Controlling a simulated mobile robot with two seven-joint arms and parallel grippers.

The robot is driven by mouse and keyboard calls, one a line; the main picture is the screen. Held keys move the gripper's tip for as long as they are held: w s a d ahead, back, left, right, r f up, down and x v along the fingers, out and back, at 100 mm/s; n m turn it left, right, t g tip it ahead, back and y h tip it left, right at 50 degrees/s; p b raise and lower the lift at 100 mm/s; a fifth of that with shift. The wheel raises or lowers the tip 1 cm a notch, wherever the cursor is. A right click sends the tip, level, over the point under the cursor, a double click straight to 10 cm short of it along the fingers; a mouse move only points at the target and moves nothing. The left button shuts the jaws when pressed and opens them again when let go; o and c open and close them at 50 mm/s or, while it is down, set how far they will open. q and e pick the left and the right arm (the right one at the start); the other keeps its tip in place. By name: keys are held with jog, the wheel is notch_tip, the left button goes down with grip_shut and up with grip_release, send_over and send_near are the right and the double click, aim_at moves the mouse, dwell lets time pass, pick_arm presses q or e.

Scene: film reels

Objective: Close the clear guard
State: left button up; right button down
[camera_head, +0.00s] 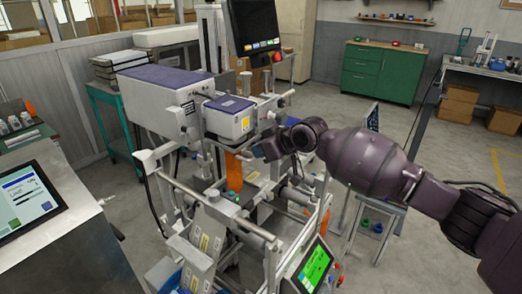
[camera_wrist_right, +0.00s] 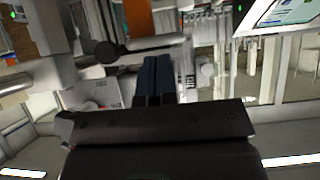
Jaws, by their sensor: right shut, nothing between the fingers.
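The machine (camera_head: 165,88) stands in the middle of the head view, with a purple-topped head and a front frame of metal bars. I cannot clearly make out the clear guard's sheet or its position among these bars. My right gripper (camera_head: 257,152) reaches in from the right to the machine's front, just under the smaller purple-topped box (camera_head: 228,115). In the right wrist view its dark fingers (camera_wrist_right: 153,78) are together, with nothing between them. They are close to a grey bar (camera_wrist_right: 145,45); contact is unclear. My left gripper is out of view.
An orange strip (camera_head: 234,172) hangs inside the machine, near my right gripper. A green-screen panel (camera_head: 314,266) is at the lower front. A monitor (camera_head: 252,25) stands above. A control screen (camera_head: 25,203) is at the left. Open floor lies behind my right arm, before the green cabinet (camera_head: 382,75).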

jog(key=w+a+r+v, duration=0.1)
jog(key=v, duration=1.1)
notch_tip(320, 180, up, 6)
jog(key=w+n+t+y, duration=0.1)
jog(key=t, duration=0.3)
jog(key=s+d+f+m+t+h, duration=0.2)
jog(key=s+d+f, duration=0.2)
jog(key=f, duration=0.4)
jog(key=s+d+f+m+t+h, duration=0.2)
jog(key=s+d+f, duration=0.25)
jog(key=f, duration=0.35)
jog(key=s+d+f+m+t+h, duration=0.15)
jog(key=s+d+f, duration=0.25)
jog(key=f, duration=0.4)
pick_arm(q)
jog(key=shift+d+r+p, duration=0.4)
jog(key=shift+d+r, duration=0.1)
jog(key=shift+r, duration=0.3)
pick_arm(e)
jog(key=s+d+f+m+g+h, duration=0.2)
jog(key=s+d+f, duration=0.2)
jog(key=s+f, duration=0.5)
jog(key=s+d+f+m+g+h, duration=0.2)
jog(key=s+f, duration=0.6)
jog(key=s, duration=0.4)
jog(key=shift+s+d+f+m+h, duration=0.4)
jog(key=shift+d+m, duration=0.25)
jog(key=shift+d, duration=0.4)
